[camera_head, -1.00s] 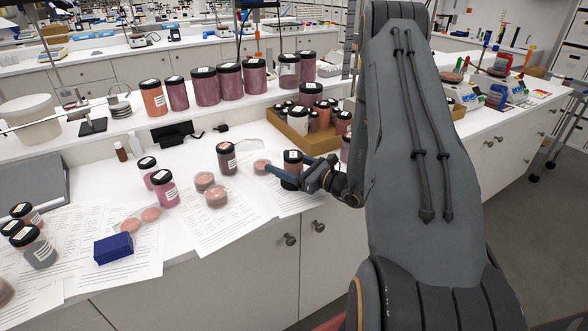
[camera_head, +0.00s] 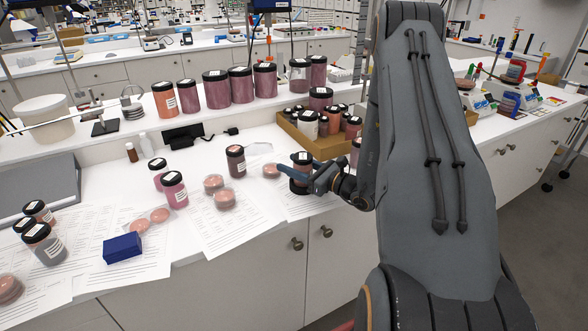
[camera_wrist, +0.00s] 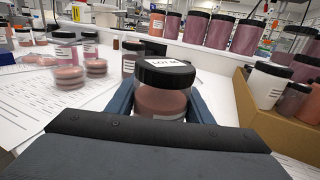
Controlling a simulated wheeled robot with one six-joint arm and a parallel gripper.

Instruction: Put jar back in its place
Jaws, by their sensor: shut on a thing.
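My gripper (camera_head: 292,178) is shut on a jar (camera_head: 301,172) with a black lid and a dark reddish-brown body, at the front right of the bench. In the wrist view the jar (camera_wrist: 163,92) stands upright between the blue fingers, its lid label facing up. Whether its base touches the bench is hidden. A cardboard box (camera_head: 318,147) holding several jars stands just behind and to the right of my gripper. It also shows at the right in the wrist view (camera_wrist: 245,100), where a white jar (camera_wrist: 265,86) is at its near side.
A dark jar (camera_head: 236,161) stands to the left, near flat pink dishes (camera_head: 225,199). A pink jar (camera_head: 174,189) and a blue block (camera_head: 122,248) are farther left. Several large jars line the raised shelf (camera_head: 217,89). Paper sheets (camera_head: 235,230) cover the front of the bench.

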